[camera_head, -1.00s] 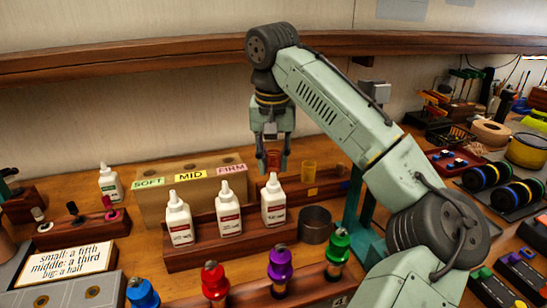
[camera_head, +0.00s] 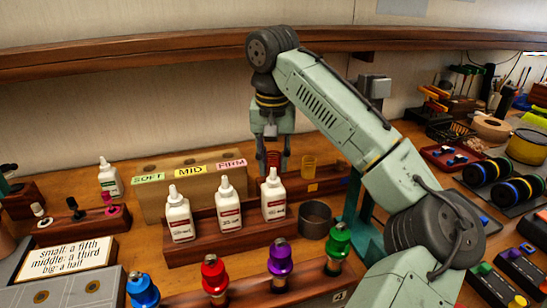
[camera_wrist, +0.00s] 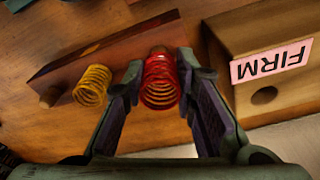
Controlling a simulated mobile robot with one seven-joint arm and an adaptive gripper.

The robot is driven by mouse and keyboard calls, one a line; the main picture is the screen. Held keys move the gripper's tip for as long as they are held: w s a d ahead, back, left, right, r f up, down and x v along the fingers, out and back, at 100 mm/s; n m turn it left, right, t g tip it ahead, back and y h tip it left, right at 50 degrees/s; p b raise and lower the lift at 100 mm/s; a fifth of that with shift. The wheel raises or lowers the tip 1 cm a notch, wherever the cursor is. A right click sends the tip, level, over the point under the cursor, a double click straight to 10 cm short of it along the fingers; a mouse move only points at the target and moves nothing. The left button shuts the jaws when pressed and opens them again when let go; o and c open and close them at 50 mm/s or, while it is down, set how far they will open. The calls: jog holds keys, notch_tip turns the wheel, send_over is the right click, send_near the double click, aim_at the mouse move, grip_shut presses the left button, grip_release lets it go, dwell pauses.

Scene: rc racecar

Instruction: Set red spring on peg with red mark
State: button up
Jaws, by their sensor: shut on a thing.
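The red spring (camera_wrist: 160,82) is between the two fingers of my gripper (camera_wrist: 160,100) in the wrist view. The fingers are shut on its sides. In the head view my gripper (camera_head: 272,160) points down behind the white bottles, with the red spring (camera_head: 273,161) at its tips. The dark wooden peg rack (camera_wrist: 115,52) lies under and behind the spring; it also shows in the head view (camera_head: 328,186). I cannot tell whether the spring is around a peg or above one. The red mark is not discernible.
A yellow spring (camera_wrist: 93,85) stands on the rack left of the red one. A wooden box with the FIRM label (camera_wrist: 271,62) is close on the right. White bottles (camera_head: 274,200) and a grey cup (camera_head: 315,220) stand in front.

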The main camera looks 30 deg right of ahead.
jog(key=shift+f+b, duration=0.4)
jog(key=shift+f, duration=0.95)
jog(key=o, duration=0.9)
jog(key=shift+c, duration=0.2)
jog(key=shift+r, duration=0.15)
notch_tip(320, 180, up, 12)
jog(key=s, duration=0.1)
jog(key=shift+a, duration=0.45)
jog(key=shift+s+f, duration=0.15)
jog(key=shift+f, duration=0.1)
